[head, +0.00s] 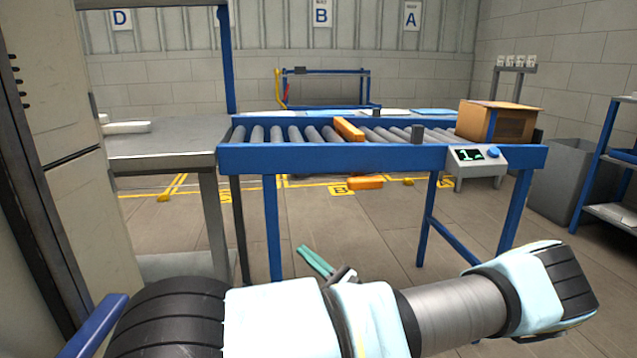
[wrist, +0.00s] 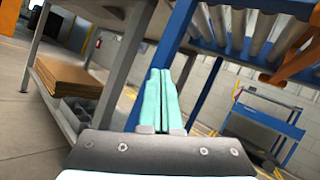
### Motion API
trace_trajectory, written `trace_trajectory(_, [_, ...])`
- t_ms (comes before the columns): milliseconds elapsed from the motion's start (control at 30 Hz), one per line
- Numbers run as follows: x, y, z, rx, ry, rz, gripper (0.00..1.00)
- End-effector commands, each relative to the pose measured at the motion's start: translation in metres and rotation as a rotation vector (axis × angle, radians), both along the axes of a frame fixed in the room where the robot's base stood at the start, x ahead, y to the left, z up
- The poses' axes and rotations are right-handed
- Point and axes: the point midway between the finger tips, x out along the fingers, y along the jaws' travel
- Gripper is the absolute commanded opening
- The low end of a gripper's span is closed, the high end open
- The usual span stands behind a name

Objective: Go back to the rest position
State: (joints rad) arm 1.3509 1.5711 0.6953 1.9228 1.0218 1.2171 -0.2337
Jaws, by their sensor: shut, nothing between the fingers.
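My gripper (wrist: 158,96) is shut and empty, its two pale green fingers side by side in the wrist view. In the head view the green fingers of my gripper (head: 315,262) show low in the middle, in front of the conveyor and below its rollers. My arm lies across the bottom of the head view and hides part of the floor. The fingers appear apart from the conveyor frame. No amber bottle can be made out in either view.
A blue roller conveyor (head: 350,158) spans the middle, with a cardboard box (head: 497,122) and a small control box (head: 478,155) at its right. A grey table (head: 160,140) adjoins its left end. A beige cabinet (head: 65,150) stands close at left. Open floor (head: 380,235) shows beneath the conveyor.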

Motion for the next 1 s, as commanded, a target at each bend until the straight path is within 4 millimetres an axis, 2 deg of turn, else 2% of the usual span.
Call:
trace_trajectory(33, [-0.009, 0.025, -0.002, -0.096, 0.024, 0.104, 0.00])
trace_trajectory(100, [-0.024, 0.052, -0.008, -0.222, 0.054, 0.231, 0.00])
trace_trajectory(200, [-0.049, 0.080, -0.016, -0.405, 0.083, 0.399, 0.00])
trace_trajectory(333, [-0.083, 0.098, -0.023, -0.648, 0.101, 0.594, 0.00])
trace_trajectory(467, [-0.111, 0.101, -0.025, -0.895, 0.094, 0.758, 0.00])
trace_trajectory(633, [-0.136, 0.089, -0.016, -1.222, 0.041, 0.924, 0.00])
trace_trajectory(767, [-0.146, 0.076, 0.001, -1.465, -0.032, 1.010, 0.00])
trace_trajectory(1000, [-0.147, 0.059, 0.046, -1.867, -0.233, 1.062, 0.00])
